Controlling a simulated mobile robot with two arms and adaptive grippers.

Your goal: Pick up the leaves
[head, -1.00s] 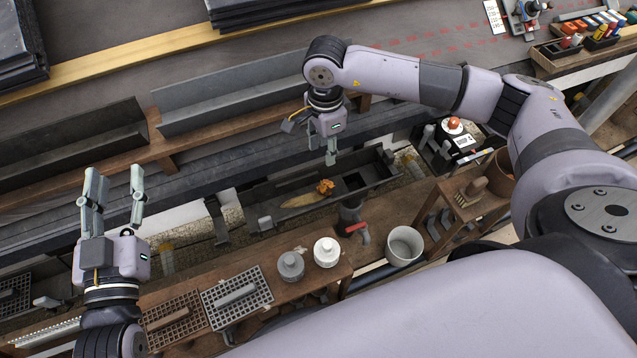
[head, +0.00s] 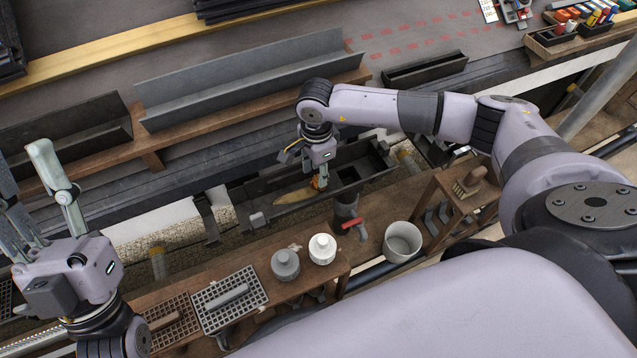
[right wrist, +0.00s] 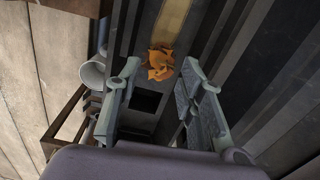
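A small clump of orange-brown leaves (head: 315,183) lies in the dark gutter (head: 376,166), at the end of a tan strip and beside a square opening. My right gripper (head: 322,184) points down at the leaves and partly covers them in the head view. In the right wrist view the leaves (right wrist: 160,63) show between the spread fingertips of the right gripper (right wrist: 162,65), with clear space on both sides. My left gripper (head: 22,165) is at the left edge of the head view, fingers apart and empty, away from the leaves; one finger is partly cut off.
A wooden plank in front carries a white pot (head: 322,249), a grey pot (head: 285,264) and a grid tray (head: 254,282). A grey bucket (head: 402,242) stands to their right. A grey channel (head: 240,82) lies behind the gutter.

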